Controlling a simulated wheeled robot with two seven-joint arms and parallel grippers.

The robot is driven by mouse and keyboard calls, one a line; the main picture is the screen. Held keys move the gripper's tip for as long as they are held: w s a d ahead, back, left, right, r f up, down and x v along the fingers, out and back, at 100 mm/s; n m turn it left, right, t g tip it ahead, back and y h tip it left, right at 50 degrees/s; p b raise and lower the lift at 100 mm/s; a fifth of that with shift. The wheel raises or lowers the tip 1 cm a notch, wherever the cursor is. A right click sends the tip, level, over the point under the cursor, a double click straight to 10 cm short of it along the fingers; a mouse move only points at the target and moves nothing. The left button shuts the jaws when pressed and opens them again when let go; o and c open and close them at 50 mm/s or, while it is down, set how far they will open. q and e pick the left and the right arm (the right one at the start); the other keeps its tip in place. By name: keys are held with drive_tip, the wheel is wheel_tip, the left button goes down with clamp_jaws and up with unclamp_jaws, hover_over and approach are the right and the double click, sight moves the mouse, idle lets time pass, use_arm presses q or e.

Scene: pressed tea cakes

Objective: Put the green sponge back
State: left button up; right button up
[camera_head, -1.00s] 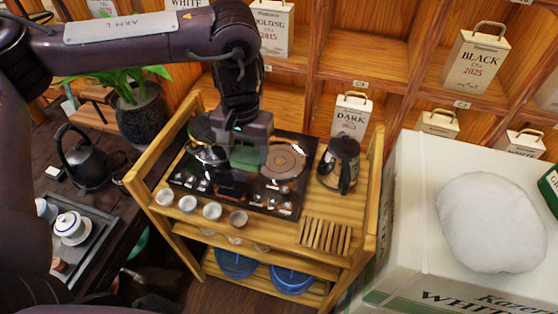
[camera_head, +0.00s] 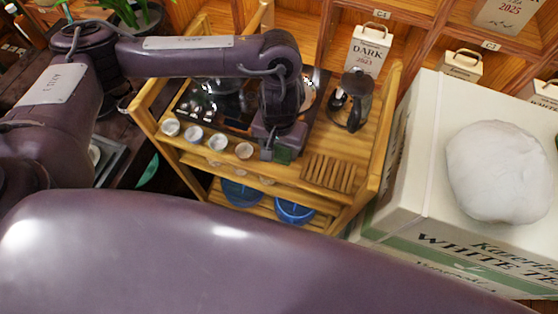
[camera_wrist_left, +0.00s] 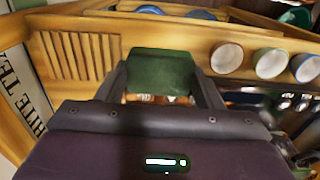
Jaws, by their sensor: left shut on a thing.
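The green sponge (camera_wrist_left: 160,72) is gripped between the two fingers of my left gripper (camera_wrist_left: 163,88) in the left wrist view. In the head view, my left gripper (camera_head: 281,150) is over the front part of the wooden tea cart, and a bit of the green sponge (camera_head: 284,156) shows at its fingertips. The sponge is between the row of small cups (camera_head: 217,142) and the slatted wooden rack (camera_head: 328,172). Whether it touches the cart top (camera_head: 262,168) I cannot tell. My right gripper is not in view.
A dark tea tray (camera_head: 197,100) lies on the cart behind the cups, partly hidden by my left arm. A dark kettle (camera_head: 352,103) stands at the cart's back right. Blue bowls (camera_head: 294,210) sit on the lower shelf. A large white box (camera_head: 412,190) stands to the right.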

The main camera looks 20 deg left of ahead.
sight(279, 150)
use_arm(q)
wheel_tip(279, 150, down, 3)
drive_tip(key=shift+f+b, duration=0.1)
drive_tip(key=shift+b, duration=0.25)
drive_tip(key=shift+f, duration=0.15)
wheel_tip(279, 150, down, 4)
drive_tip(key=shift+r+b, duration=0.1)
drive_tip(key=shift+b, duration=0.75)
drive_tip(key=o, duration=0.9)
drive_tip(key=shift+o, duration=0.2)
